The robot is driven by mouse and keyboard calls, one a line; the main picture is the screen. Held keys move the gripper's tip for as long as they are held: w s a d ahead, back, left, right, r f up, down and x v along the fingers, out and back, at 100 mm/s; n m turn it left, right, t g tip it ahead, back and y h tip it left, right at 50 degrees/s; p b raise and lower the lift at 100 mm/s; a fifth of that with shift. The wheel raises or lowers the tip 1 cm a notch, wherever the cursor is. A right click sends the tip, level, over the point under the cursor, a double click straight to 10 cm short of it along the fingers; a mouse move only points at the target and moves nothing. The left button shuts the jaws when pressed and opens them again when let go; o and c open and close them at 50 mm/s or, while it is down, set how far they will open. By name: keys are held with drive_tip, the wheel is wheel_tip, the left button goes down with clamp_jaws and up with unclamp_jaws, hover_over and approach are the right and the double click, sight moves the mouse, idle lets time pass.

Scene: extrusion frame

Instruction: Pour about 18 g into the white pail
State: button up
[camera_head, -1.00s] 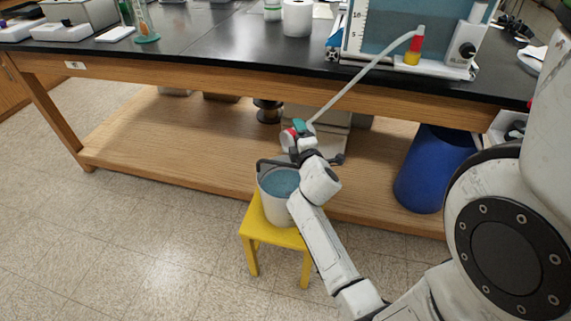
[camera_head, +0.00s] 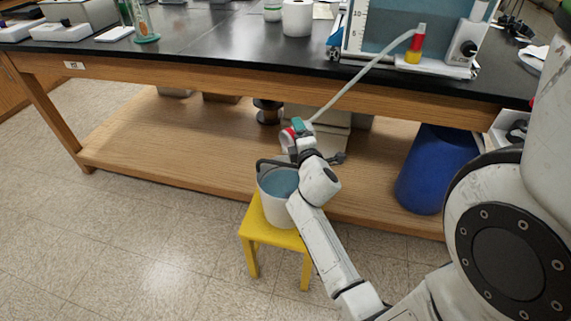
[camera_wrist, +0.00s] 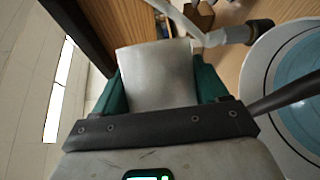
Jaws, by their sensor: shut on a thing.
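The white pail (camera_head: 279,209) stands upright on a yellow stool and holds blue liquid (camera_head: 283,181). In the wrist view the pail (camera_wrist: 257,62) is at the right edge, partly cut off, with its dark handle crossing in front. My gripper (camera_head: 300,127) is above and slightly behind the pail's rim, to the right of its centre. Its green fingers are shut on a pale grey, smooth thing (camera_wrist: 158,75). In the head view a red and white part (camera_head: 288,137) shows at the fingers. The held thing's contents and opening are hidden.
A blue bin (camera_head: 437,168) stands at right. The wooden lower shelf (camera_head: 185,135) lies behind the pail. The floor at left is clear.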

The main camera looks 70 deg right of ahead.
drive_tip(key=shift+w+a+r+n+h+b, duration=0.2)
drive_tip(key=shift+a+r+n+h+b, duration=0.15)
drive_tip(key=shift+n+b, duration=0.8)
idle(1.7)
drive_tip(key=shift+d+r+m+p, duration=0.15)
drive_tip(key=shift+r+m+p, duration=0.1)
drive_tip(key=shift+m+p, duration=0.1)
drive_tip(key=shift+s+d+m+p, duration=0.15)
drive_tip(key=shift+m+p, duration=0.35)
drive_tip(key=shift+p, duration=0.5)
drive_tip(key=p, duration=0.1)
drive_tip(key=m+y+p, duration=0.1)
drive_tip(key=p, duration=0.1)
drive_tip(key=shift+s+d+f+m, duration=0.2)
drive_tip(key=shift+f+m, duration=0.1)
drive_tip(key=p, duration=0.1)
drive_tip(key=f+m+y+p, duration=0.1)
drive_tip(key=p, duration=0.1)
drive_tip(key=shift+s+d+m, duration=0.15)
drive_tip(key=shift+d+m, duration=0.05)
drive_tip(key=shift+m, duration=0.1)
drive_tip(key=shift+f, duration=0.6)
drive_tip(key=shift+p, duration=0.45)
drive_tip(key=shift+d+m+y+p, duration=0.1)
drive_tip(key=shift+m+y+p, duration=0.3)
drive_tip(key=shift+p, duration=0.45)
